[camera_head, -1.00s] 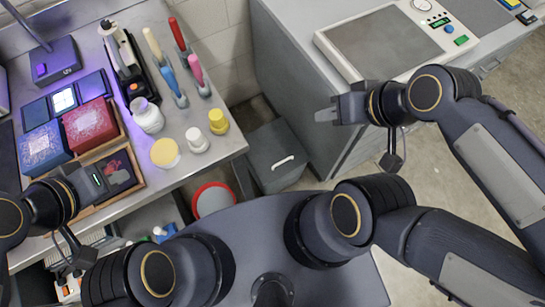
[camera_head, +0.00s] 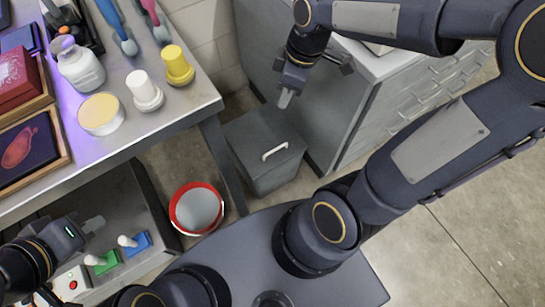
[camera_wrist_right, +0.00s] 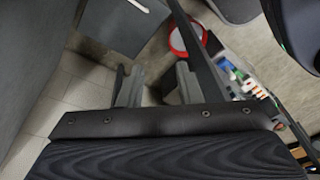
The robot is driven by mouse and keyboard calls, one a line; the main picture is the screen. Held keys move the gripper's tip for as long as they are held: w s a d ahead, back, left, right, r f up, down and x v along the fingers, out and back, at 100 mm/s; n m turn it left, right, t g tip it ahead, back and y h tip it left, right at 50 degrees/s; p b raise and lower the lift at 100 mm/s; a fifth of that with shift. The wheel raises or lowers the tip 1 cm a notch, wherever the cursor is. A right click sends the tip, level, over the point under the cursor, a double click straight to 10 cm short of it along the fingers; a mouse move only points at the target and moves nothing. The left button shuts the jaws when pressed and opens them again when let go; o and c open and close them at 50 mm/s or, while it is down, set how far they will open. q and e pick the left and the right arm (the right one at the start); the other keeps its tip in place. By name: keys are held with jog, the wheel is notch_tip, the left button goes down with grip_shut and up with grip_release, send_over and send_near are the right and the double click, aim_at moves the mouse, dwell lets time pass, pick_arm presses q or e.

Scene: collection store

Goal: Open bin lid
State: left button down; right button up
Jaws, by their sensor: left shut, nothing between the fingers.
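The grey bin (camera_head: 262,165) stands on the floor between the bench and the grey cabinet. Its lid (camera_head: 250,138) lies flat and closed, with a white handle (camera_head: 275,151) on top. The handle also shows at the top of the right wrist view (camera_wrist_right: 138,5). My right gripper (camera_head: 285,99) is above the back of the bin, pointing down, apart from the handle. In the right wrist view its two fingers (camera_wrist_right: 153,82) are spread with nothing between them. My left gripper (camera_head: 96,223) is shut and empty at lower left, by the bench's lower shelf.
A red-rimmed bucket (camera_head: 197,208) stands left of the bin. The bench (camera_head: 175,122) carries bottles, jars and boxes; its leg is close to the bin's left side. The grey cabinet (camera_head: 345,110) stands right of the bin. Small green and blue items (camera_head: 136,243) lie on the lower shelf.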

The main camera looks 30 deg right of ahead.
jog(key=w+f+n+g+h+b, duration=0.1)
jog(key=w+f+n+b, duration=0.3)
jog(key=f, duration=0.6)
jog(key=w+f+n+g+h+b, duration=0.1)
jog(key=f+n+b, duration=0.1)
jog(key=f+b, duration=0.65)
jog(key=w+f+n+g+b, duration=0.1)
jog(key=w+f+n+b, duration=0.2)
jog(key=f, duration=0.8)
jog(key=b, duration=0.4)
send_over(273, 145)
jog(key=s+a, duration=0.2)
jog(key=s, duration=0.1)
jog(key=shift+n, duration=0.3)
jog(key=f, duration=0.7)
jog(key=shift+d+f, duration=0.25)
jog(key=shift+f, duration=0.1)
grip_shut()
